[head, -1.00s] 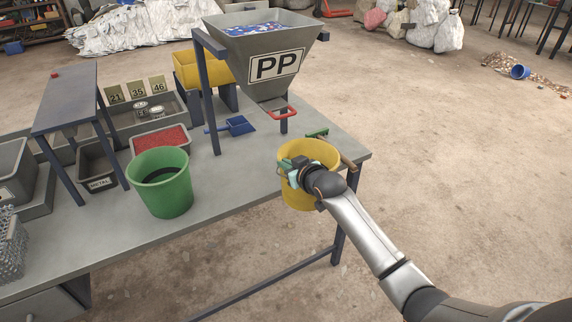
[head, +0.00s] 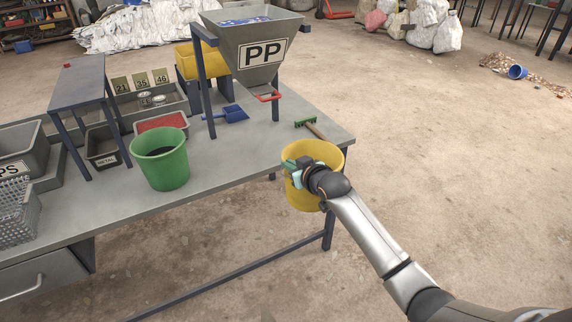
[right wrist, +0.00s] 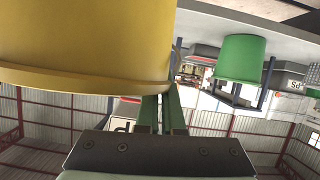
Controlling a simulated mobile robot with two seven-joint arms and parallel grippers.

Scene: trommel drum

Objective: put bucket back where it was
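A yellow bucket (head: 302,195) is in the head view, just off the front edge of the table near its right corner. My right gripper (head: 300,170) is at its rim and appears shut on it. In the right wrist view the yellow bucket (right wrist: 85,40) fills the upper left, and the green fingers of the right gripper (right wrist: 160,115) are close together at its rim. The bucket looks upright and held in the air. Its contents and underside are hidden. My left gripper is not in view.
A green bucket (head: 160,160) stands on the table (head: 225,170). The PP hopper (head: 250,50), a blue scoop (head: 232,114) and a green-headed brush (head: 308,123) are behind. Grey bins and a red-filled tray (head: 160,122) are left.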

